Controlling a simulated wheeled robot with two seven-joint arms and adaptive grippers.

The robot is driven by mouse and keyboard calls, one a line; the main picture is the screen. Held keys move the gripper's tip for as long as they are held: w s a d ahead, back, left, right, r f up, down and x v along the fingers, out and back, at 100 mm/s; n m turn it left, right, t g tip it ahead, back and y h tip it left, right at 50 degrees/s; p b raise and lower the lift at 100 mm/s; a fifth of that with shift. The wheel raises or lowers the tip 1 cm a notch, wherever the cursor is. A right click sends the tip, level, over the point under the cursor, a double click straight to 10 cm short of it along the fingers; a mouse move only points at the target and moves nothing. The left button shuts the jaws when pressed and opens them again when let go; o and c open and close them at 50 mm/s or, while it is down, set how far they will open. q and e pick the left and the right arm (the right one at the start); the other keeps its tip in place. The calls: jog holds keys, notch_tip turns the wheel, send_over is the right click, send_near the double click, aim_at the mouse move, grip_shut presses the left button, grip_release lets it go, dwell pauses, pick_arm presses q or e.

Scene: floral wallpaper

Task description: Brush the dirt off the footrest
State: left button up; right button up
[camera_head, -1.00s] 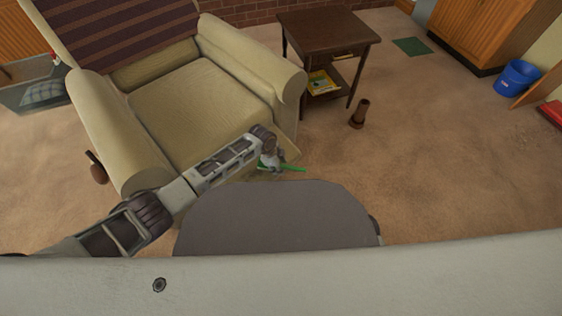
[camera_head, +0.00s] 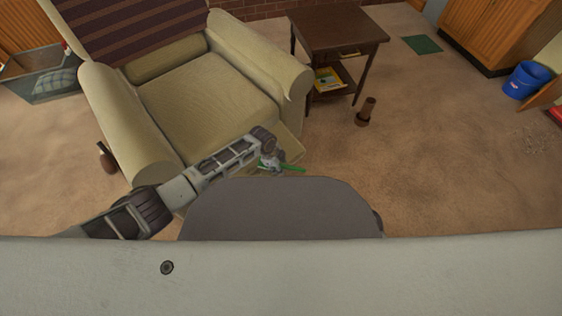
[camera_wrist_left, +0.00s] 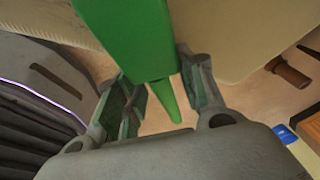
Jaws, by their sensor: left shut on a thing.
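The footrest (camera_head: 291,148) is the beige padded panel at the front of the armchair (camera_head: 190,105), partly hidden behind my left arm in the head view. A pale beige surface at the upper right of the left wrist view seems to be the footrest (camera_wrist_left: 235,35). My left gripper (camera_head: 268,162) is shut on a green brush (camera_head: 293,169) beside the footrest. In the left wrist view the green brush (camera_wrist_left: 130,35) sits between the fingers, with its tapered end pointing down. I cannot tell whether it touches the footrest. No dirt can be made out on it. My right gripper is out of view.
A dark side table (camera_head: 340,35) with a yellow book stands right of the chair. A brown vase-like object (camera_head: 366,112) is on the carpet. A blue bucket (camera_head: 527,79) and wooden cabinet (camera_head: 490,30) are at the far right.

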aim_at(270, 176)
pick_arm(q)
jog(key=shift+s+a+p, duration=0.4)
jog(key=shift+a+p, duration=0.05)
jog(key=shift+a, duration=0.05)
jog(key=shift+s+a+p, duration=1.1)
jog(key=shift+a+p, duration=0.2)
jog(key=shift+p, duration=0.15)
jog(key=shift+a, duration=0.1)
jog(key=shift+s+a+p, duration=0.6)
jog(key=shift+a+p, duration=0.05)
jog(key=shift+p, duration=0.15)
jog(key=shift+s+a+p, duration=0.45)
jog(key=shift+a+p, duration=0.05)
jog(key=shift+a, duration=0.05)
jog(key=shift+s+a+p, duration=1.1)
jog(key=shift+a, duration=0.15)
jog(key=shift+a, duration=0.1)
